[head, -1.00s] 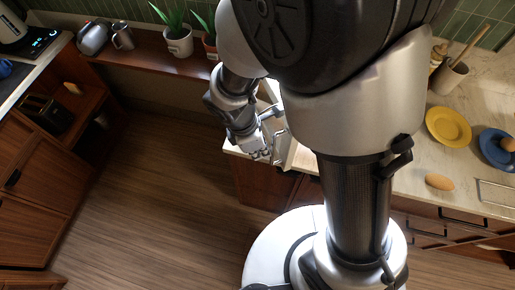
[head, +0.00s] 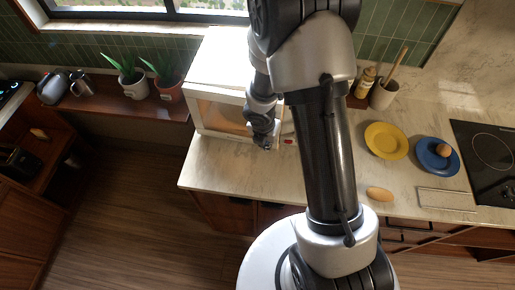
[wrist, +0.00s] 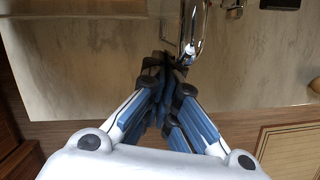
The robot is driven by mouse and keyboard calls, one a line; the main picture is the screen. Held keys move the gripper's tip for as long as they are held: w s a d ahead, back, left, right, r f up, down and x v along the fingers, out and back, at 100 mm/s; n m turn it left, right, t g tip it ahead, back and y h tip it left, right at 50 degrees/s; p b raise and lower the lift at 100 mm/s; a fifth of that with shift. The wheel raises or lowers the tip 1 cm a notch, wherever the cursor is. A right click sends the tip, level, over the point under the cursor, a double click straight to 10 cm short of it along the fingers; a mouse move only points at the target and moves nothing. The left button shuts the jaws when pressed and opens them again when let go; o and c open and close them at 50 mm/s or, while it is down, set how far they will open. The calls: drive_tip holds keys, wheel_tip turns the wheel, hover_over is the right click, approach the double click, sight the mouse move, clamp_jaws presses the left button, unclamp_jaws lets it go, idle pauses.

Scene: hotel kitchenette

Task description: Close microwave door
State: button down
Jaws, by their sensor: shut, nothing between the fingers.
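The white microwave (head: 222,65) stands on the counter below the window in the head view. Its front shows a pale frame around a warm-lit opening or window (head: 222,115). My arm hides the right part of the front, so I cannot tell how far the door stands from the body. My gripper (head: 265,143) is low in front of the microwave's right side. In the wrist view its blue-padded fingers (wrist: 170,62) are shut and empty. Their tips are beside the lower end of a chrome handle (wrist: 198,35); whether they touch it is unclear.
The marble counter (head: 225,165) is bare in front of the microwave. To the right are a yellow plate (head: 386,140), a blue plate (head: 428,160), a bread-like item (head: 380,194) and a utensil pot (head: 384,94). Potted plants (head: 168,88) stand on the left shelf.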

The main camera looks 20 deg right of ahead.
drive_tip(key=shift+w+d+n+p, duration=0.5)
drive_tip(key=shift+w+d+p, duration=0.15)
drive_tip(key=shift+w+d, duration=0.4)
drive_tip(key=shift+r, duration=0.1)
drive_tip(key=shift+a, duration=0.15)
